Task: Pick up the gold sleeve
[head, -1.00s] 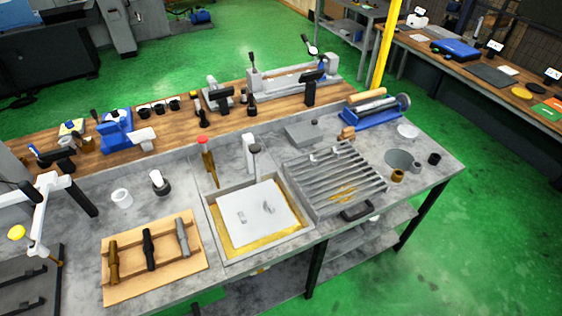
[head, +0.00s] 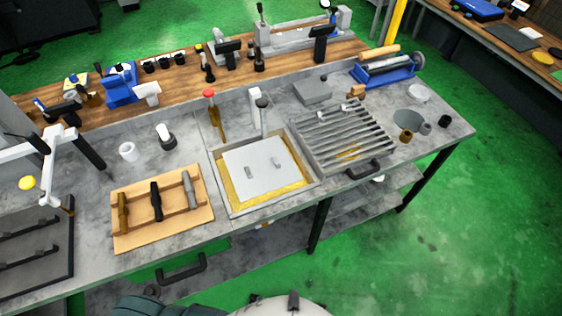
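The gold sleeve (head: 406,136) is a small, short, hollow cylinder standing at the right end of the grey bench top (head: 345,198). It is just right of the slatted metal rack. A grey sleeve (head: 425,128) stands close on its right, and a black sleeve (head: 444,121) stands further right. A round grey disc (head: 408,118) lies just behind the gold sleeve. Neither of my grippers can be made out in the head view, and nothing is seen touching the sleeve.
The slatted rack (head: 345,133) has a black front handle (head: 362,169). A sink-like basin (head: 262,172) and a wooden tray (head: 192,224) with several dark and grey tools lie further left. Green floor (head: 470,235) is open to the right of the bench.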

